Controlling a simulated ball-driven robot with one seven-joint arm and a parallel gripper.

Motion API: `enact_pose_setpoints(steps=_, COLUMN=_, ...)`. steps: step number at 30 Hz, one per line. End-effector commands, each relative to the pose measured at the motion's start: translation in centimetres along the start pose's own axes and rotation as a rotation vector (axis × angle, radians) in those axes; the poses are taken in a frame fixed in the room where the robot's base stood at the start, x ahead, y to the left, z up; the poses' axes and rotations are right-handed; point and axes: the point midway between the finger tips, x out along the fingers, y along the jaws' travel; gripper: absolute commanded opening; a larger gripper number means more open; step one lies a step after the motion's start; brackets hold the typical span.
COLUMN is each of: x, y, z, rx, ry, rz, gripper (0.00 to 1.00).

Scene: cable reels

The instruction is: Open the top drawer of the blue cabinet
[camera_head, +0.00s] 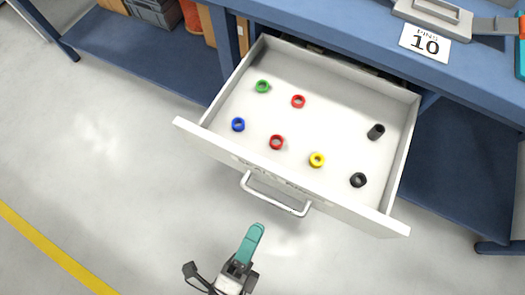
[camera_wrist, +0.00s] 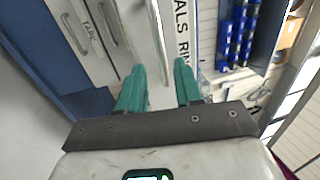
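A white drawer (camera_head: 290,182) under the blue workbench (camera_head: 330,30) stands pulled far out in the head view. Its front has a bar handle (camera_head: 275,200), and several coloured rings lie inside. The handle (camera_wrist: 158,40) and part of the front's label (camera_wrist: 182,30) show in the wrist view. My gripper (camera_head: 255,230) has teal fingers and is just in front of and below the handle in the head view. In the wrist view my gripper (camera_wrist: 159,66) has its fingers apart, with the handle bar appearing between the tips. It does not close on the bar; the exact gap in depth cannot be told.
More drawer fronts with handles (camera_wrist: 77,33) show at the left of the wrist view. Blue bins (camera_wrist: 238,30) are at its right. A card reading 10 (camera_head: 425,45) lies on the benchtop. Grey floor in front of the drawer is clear.

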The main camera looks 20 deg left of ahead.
Motion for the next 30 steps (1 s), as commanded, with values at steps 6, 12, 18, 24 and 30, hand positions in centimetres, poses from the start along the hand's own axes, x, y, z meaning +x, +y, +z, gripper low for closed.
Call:
enact_pose_setpoints(steps=6, x=-2.2, y=0.1, z=0.0, rx=0.0, ry=0.001, rz=0.001, gripper=0.35)
enact_pose_setpoints(steps=12, x=-2.5, y=0.0, z=0.0, rx=0.001, ry=0.001, rz=0.0, gripper=0.35)
enact_pose_setpoints(steps=18, x=-2.4, y=0.0, z=0.0, rx=0.0, ry=0.0, rz=0.0, gripper=0.35)
enact_pose_setpoints(steps=24, x=-2.4, y=0.0, z=0.0, rx=0.0, ry=0.0, rz=0.0, gripper=0.35)
enact_pose_setpoints(steps=30, x=-2.5, y=0.0, z=0.0, rx=0.0, ry=0.0, rz=0.001, gripper=0.35)
